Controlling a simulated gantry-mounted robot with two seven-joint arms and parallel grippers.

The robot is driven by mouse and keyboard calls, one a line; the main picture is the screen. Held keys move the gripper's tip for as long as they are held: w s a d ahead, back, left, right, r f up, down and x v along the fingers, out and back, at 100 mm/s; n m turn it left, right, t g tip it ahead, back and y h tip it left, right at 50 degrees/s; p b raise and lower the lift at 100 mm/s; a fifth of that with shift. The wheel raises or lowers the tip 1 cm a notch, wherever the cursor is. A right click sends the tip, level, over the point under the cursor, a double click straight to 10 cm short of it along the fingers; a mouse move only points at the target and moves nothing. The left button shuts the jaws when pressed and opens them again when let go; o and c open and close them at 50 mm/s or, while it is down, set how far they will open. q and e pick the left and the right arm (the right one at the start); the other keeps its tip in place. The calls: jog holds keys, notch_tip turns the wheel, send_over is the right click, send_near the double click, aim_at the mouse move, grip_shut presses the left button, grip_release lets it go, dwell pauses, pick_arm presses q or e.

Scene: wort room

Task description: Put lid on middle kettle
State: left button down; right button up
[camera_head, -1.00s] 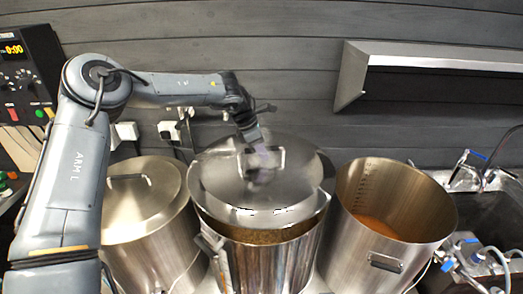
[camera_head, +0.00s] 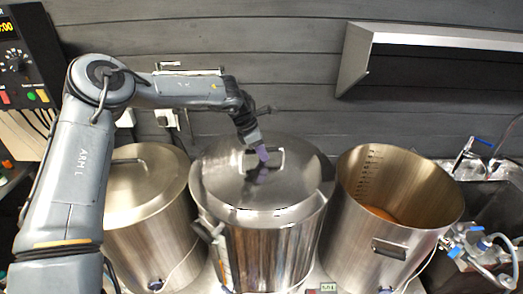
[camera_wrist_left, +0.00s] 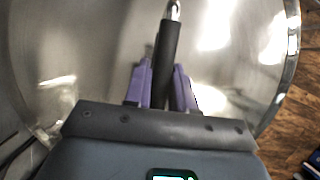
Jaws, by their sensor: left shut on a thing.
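The middle kettle (camera_head: 270,255) is a tall steel pot. Its round steel lid (camera_head: 222,178) lies over its mouth and looks level, covering the opening; a thin gap at the rim cannot be ruled out. My left gripper (camera_head: 263,155) is shut on the lid's handle (camera_head: 281,158). In the left wrist view, the purple fingers of the left gripper (camera_wrist_left: 162,88) sit on both sides of the dark handle grip (camera_wrist_left: 170,45), with the shiny lid (camera_wrist_left: 225,50) below. My right gripper is not in view.
A lidded kettle (camera_head: 150,235) stands close on the left. An open kettle (camera_head: 345,240) with orange-brown liquid stands close on the right. A metal shelf (camera_head: 440,38) hangs on the wall. A sink with taps (camera_head: 470,155) is at the far right.

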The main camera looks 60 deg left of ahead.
pick_arm(q)
jog(key=shift+w, duration=0.1)
jog(key=c, duration=0.9)
grip_release()
jog(key=shift+o, duration=0.2)
jog(key=shift+f, duration=0.15)
jog(key=b+v, duration=0.1)
jog(key=v, duration=1)
